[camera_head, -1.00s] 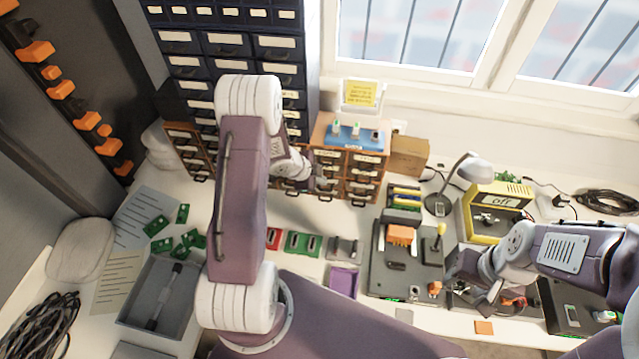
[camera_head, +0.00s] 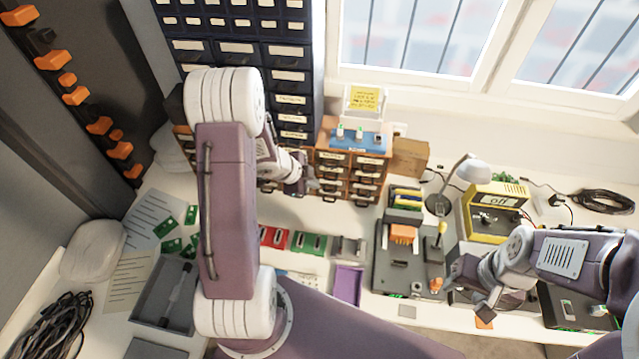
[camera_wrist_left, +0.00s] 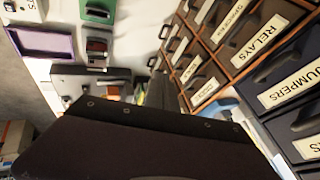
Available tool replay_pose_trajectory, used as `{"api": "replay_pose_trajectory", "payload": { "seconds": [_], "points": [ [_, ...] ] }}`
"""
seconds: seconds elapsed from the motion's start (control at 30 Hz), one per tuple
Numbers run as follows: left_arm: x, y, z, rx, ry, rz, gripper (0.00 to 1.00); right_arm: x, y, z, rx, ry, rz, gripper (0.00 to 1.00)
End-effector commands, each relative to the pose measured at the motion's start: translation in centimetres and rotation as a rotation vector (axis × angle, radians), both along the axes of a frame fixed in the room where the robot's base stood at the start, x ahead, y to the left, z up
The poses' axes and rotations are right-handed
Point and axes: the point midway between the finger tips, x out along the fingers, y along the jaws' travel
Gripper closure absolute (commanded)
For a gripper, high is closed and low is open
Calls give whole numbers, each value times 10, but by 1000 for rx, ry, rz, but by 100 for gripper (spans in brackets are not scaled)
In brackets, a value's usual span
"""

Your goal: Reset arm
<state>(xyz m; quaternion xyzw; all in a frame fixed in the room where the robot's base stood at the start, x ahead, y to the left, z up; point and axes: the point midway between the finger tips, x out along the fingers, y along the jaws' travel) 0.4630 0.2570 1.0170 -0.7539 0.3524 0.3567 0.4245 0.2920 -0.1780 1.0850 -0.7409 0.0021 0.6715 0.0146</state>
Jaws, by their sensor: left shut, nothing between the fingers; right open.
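My left arm rises across the left of the head view, and its gripper (camera_head: 303,186) is shut and empty in front of the wooden drawer unit. In the left wrist view the dark gripper body (camera_wrist_left: 140,140) fills the lower middle, with labelled drawers close on its right. My right gripper (camera_head: 468,287) is open, low over the right end of the grey board on the bench. Its fingers are partly hard to make out against the dark things behind.
Wooden drawers (camera_head: 352,172) carry a blue tray (camera_head: 358,138) on top. A yellow device (camera_head: 482,192) and a lamp (camera_head: 474,168) stand at the right. A grey tray (camera_head: 150,305), green boards (camera_head: 172,246) and a purple tray (camera_head: 347,284) lie on the bench.

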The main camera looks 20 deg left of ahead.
Motion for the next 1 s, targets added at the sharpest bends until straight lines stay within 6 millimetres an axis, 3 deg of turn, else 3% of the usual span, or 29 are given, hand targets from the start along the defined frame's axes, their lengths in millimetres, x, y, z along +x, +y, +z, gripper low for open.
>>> {"api": "replay_pose_trajectory", "payload": {
  "seconds": [0.13, 0.5, 0.57, 0.7, 0.77, 0.87, 1.0],
  "points": [
    [-7, 3, 13, 0, -1, 0, 100, 0, 0, 6, 0, 0, 0, 52],
    [-8, 2, 12, 0, 0, -6, 100, 0, 0, 4, 0, 0, 0, 52],
    [-3, -8, 13, 5, -11, -35, 100, 0, 0, 0, 0, 0, 0, 52],
    [18, -61, 49, 26, -126, -113, 100, 0, 0, -19, 0, 0, 0, 52],
    [20, -74, 66, 22, -151, -4, 100, 0, 0, -26, 0, 1, 0, 52],
    [3, -74, 76, -9, -110, 247, 100, -1, 0, -33, 0, 1, 0, 52],
    [-59, -67, 63, -98, 83, 661, 100, 0, 0, -39, 0, 0, 0, 52]
  ]
}}
